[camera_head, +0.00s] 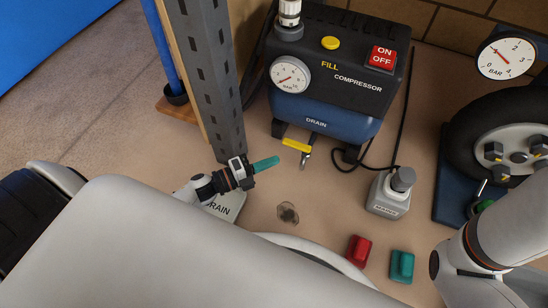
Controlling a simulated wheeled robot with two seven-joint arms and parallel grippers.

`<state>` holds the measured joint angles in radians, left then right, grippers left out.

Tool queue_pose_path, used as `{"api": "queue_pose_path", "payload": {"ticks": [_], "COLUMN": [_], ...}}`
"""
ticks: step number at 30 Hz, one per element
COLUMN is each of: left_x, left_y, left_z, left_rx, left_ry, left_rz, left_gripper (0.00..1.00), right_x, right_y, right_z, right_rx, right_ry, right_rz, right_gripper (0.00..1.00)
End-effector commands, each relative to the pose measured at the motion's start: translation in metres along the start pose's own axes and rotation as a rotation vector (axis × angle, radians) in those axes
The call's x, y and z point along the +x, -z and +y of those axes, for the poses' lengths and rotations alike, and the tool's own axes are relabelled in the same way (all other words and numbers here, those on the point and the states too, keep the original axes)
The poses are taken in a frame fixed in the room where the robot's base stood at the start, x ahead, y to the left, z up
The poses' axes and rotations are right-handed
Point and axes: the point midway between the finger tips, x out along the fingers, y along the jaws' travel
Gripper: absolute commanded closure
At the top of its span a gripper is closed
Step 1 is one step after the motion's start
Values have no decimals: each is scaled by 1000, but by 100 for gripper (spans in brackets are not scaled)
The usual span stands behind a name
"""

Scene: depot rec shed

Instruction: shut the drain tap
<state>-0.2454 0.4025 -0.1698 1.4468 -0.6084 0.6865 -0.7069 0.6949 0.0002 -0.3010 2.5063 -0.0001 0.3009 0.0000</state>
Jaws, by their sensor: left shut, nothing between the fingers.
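The blue-and-black compressor (335,70) stands at the back with the word DRAIN on its tank. Below that word is the drain tap, with a yellow lever (297,146) and a small metal spout (305,161) pointing down. The lever lies nearly crosswise, tilting slightly down to the right. I cannot tell the tap's inner state. My left gripper (266,164) is shut and empty, its teal fingers pointing right, a short gap to the left of the lever. My right arm (490,245) shows at lower right; its gripper is not in view.
A grey slotted post (205,75) stands left of the compressor. A black cable trails nearby.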

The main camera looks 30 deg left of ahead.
Motion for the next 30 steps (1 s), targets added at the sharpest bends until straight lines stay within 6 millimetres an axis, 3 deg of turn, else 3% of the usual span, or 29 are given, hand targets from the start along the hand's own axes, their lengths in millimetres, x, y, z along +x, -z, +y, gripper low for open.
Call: {"api": "queue_pose_path", "payload": {"ticks": [12,16,25,28,30], "left_x": [-68,-81,-84,-73,-58], "left_y": [5,6,6,-2,-11], "left_z": [4,2,5,29,62], "left_rx": [-1,-1,-4,-37,-86], "left_ry": [2,1,-8,-55,-119], "left_rz": [-2,-2,-5,-12,-24], "left_gripper": [100,100,100,100,100], "right_x": [32,35,36,35,33], "right_y": [14,15,16,24,33], "right_z": [-6,-7,-9,-11,-14], "right_rx": [0,-1,-1,1,5], "right_ry": [-1,-1,4,11,20], "right_rz": [3,2,6,28,57], "right_gripper": [64,64,64,64,64]}}
